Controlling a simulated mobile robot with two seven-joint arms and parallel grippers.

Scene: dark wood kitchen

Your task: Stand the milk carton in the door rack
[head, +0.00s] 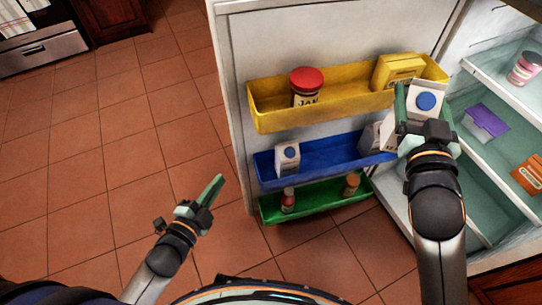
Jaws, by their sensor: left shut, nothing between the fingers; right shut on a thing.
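The milk carton (425,86), white with a blue round cap, is between the fingers of my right gripper (424,106), which is shut on it. The carton is held in front of the right part of the open fridge door, and its lower part is partly hidden by the gripper. The door has a yellow rack (330,117) on top, a blue rack (335,161) in the middle and a green rack (325,202) at the bottom. My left gripper (217,185) is shut and empty above the floor, left of the door.
A red-lidded jar (306,88) and a yellow box (397,68) are in the yellow rack. Two small bottles are in the green rack. Fridge shelves (480,145) lie right.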

